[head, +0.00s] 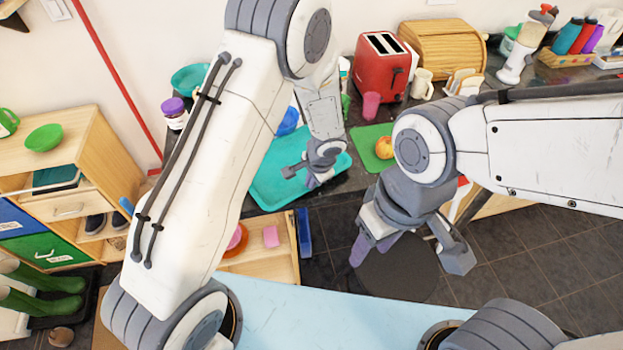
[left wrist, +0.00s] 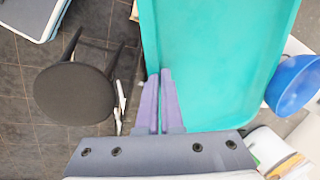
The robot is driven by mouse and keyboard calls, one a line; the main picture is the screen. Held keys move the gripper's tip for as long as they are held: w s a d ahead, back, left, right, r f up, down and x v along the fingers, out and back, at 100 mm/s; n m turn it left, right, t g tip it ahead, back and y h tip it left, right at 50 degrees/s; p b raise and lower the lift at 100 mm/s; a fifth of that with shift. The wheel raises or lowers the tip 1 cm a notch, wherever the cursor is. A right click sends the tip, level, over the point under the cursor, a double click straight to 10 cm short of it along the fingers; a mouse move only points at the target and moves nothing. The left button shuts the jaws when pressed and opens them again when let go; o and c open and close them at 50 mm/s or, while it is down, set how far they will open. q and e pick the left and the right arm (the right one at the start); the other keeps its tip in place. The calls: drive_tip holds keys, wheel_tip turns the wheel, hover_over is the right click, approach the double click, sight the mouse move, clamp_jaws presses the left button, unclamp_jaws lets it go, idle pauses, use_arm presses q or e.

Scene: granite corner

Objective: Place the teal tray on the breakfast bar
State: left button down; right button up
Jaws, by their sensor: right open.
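The teal tray (head: 268,178) is in the head view at the dark counter's (head: 262,217) front edge, partly hidden behind my left arm. It fills much of the left wrist view (left wrist: 215,60) and looks empty there. I cannot tell whether the tray touches the counter. My right gripper (head: 408,256) is open and empty, above the dark stool.
A round dark stool (head: 395,275) stands on the tiled floor. A blue bowl (left wrist: 294,84) is close beside the tray. A green board (head: 368,140) with fruit (head: 384,148), a pink cup (head: 371,105) and a red toaster (head: 382,65) occupy the counter.

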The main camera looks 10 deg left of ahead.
use_arm(q)
drive_tip(key=shift+w+d+f, duration=0.1)
drive_tip(key=shift+w+d, duration=0.05)
drive_tip(key=shift+f+b, duration=0.2)
drive_tip(key=shift+b, duration=0.15)
drive_tip(key=c, duration=1.1)
unclamp_jaws()
drive_tip(key=shift+r, duration=0.1)
